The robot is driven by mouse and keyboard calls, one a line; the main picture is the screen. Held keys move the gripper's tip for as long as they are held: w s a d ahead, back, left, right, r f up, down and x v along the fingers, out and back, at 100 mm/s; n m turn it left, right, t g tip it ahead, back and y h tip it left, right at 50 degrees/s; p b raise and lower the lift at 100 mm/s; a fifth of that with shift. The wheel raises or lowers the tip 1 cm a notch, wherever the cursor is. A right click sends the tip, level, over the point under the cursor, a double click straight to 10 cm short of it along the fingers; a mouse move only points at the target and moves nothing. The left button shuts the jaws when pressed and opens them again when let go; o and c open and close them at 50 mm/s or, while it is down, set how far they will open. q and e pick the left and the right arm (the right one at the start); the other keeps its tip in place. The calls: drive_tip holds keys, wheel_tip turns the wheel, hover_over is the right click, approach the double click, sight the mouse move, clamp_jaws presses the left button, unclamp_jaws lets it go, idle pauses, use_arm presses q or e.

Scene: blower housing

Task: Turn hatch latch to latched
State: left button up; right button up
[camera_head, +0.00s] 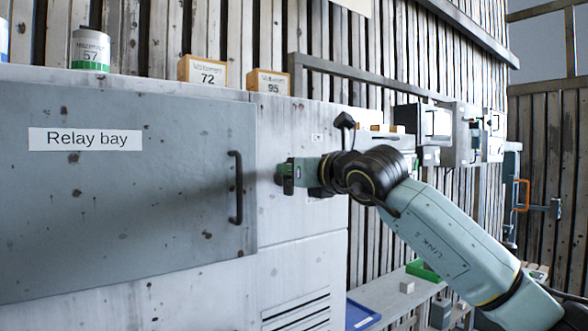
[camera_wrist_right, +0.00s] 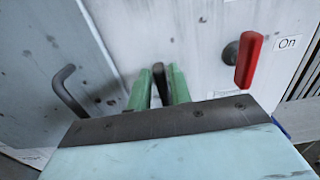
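The hatch is a grey door (camera_head: 130,220) labelled "Relay bay", with a dark bar handle (camera_head: 236,188); it looks closed in the cabinet face. My right gripper (camera_head: 283,178) is at the cabinet face just right of the door's edge. In the right wrist view its two green fingers (camera_wrist_right: 160,84) stand on either side of a small dark latch (camera_wrist_right: 158,74) and appear closed on it. The fingers hide most of the latch, so its angle is hard to tell. The door handle also shows in the wrist view (camera_wrist_right: 66,92). My left gripper is not in view.
A red switch handle (camera_wrist_right: 247,60) beside an "On" label (camera_wrist_right: 289,43) sits right of the fingers. Boxes (camera_head: 203,72) and a can (camera_head: 90,50) stand on the cabinet top. A bench (camera_head: 385,298) with a blue tray (camera_head: 360,315) is at lower right.

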clamp_jaws()
drive_tip(key=n+b, duration=0.2)
drive_tip(key=n, duration=0.2)
drive_tip(key=a+f+n+b, duration=0.1)
drive_tip(key=n+b, duration=0.2)
drive_tip(key=n, duration=0.2)
drive_tip(key=s+n+b, duration=0.1)
drive_tip(key=n+b, duration=0.1)
drive_tip(key=n, duration=0.2)
drive_tip(key=shift+a+f+n, duration=0.2)
drive_tip(key=shift+a+n, duration=0.05)
drive_tip(key=shift+n, duration=0.05)
drive_tip(key=shift+s+f+n+b, duration=0.1)
drive_tip(key=shift+f+n+b, duration=0.15)
drive_tip(key=shift+n, duration=0.85)
drive_tip(key=shift+f+n+b, duration=0.1)
drive_tip(key=shift+n+b, duration=0.1)
drive_tip(key=shift+n, duration=0.9)
drive_tip(key=shift+o, duration=1.8)
unclamp_jaws()
